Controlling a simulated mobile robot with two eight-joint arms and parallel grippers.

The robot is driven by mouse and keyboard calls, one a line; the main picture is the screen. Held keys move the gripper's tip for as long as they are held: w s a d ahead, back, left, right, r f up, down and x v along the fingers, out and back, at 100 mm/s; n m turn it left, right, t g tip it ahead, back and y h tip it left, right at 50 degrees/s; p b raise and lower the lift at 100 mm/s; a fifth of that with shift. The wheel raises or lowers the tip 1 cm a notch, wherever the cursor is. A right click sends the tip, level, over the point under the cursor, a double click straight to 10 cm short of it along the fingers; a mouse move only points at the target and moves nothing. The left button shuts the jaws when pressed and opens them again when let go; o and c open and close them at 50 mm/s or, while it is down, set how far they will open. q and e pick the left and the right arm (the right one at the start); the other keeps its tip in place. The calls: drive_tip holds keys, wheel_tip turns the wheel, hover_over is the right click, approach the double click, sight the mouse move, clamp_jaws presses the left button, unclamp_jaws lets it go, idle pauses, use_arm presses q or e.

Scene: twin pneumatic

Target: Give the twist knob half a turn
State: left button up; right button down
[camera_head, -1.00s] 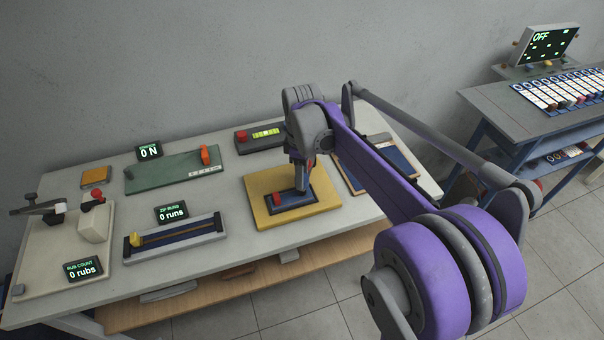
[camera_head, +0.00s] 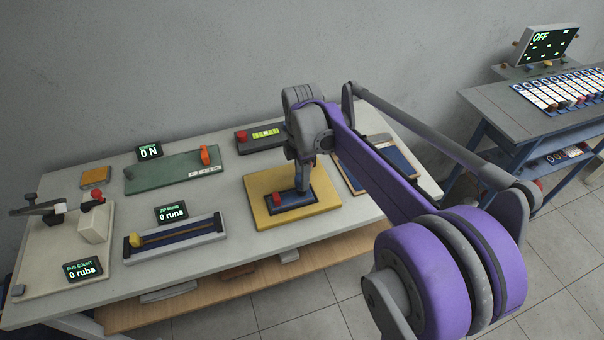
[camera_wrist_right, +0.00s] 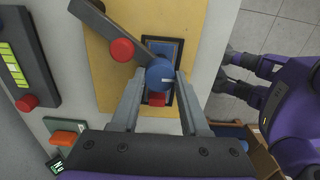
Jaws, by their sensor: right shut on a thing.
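The blue twist knob (camera_wrist_right: 160,74), with a white mark on its face, sits between the fingertips of my right gripper (camera_wrist_right: 161,76) in the right wrist view. The gripper is shut on its sides. The knob stands over the dark blue panel (camera_wrist_right: 177,46) on a yellow board (camera_wrist_right: 205,22). In the head view my right gripper (camera_head: 302,188) points down at this panel from above and hides most of the knob. A grey bar (camera_wrist_right: 98,22) with a red ball (camera_wrist_right: 122,50) reaches to the knob; I cannot tell whether they are joined.
A red block (camera_head: 281,197) sits on the panel beside the gripper. A grey box with a red button (camera_head: 242,136) is behind the board. A green board (camera_head: 150,179) and a slider rail (camera_head: 180,238) lie to the left. A blue framed tray (camera_head: 352,180) is to the right.

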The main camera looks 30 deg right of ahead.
idle(0.4)
drive_tip(key=shift+c, duration=2)
unclamp_jaws()
drive_tip(key=shift+r, duration=0.1)
wheel_tip(320, 180, up, 11)
drive_tip(key=shift+p, duration=0.35)
drive_tip(key=shift+f, duration=0.2)
drive_tip(key=s+a+f+m+t, duration=0.5)
drive_tip(key=s+a+f+m, duration=0.7)
drive_tip(key=s+f+m, duration=0.3)
drive_tip(key=shift+s+f+t, duration=0.2)
drive_tip(key=shift+s+t, duration=0.1)
drive_tip(key=shift+s, duration=0.7)
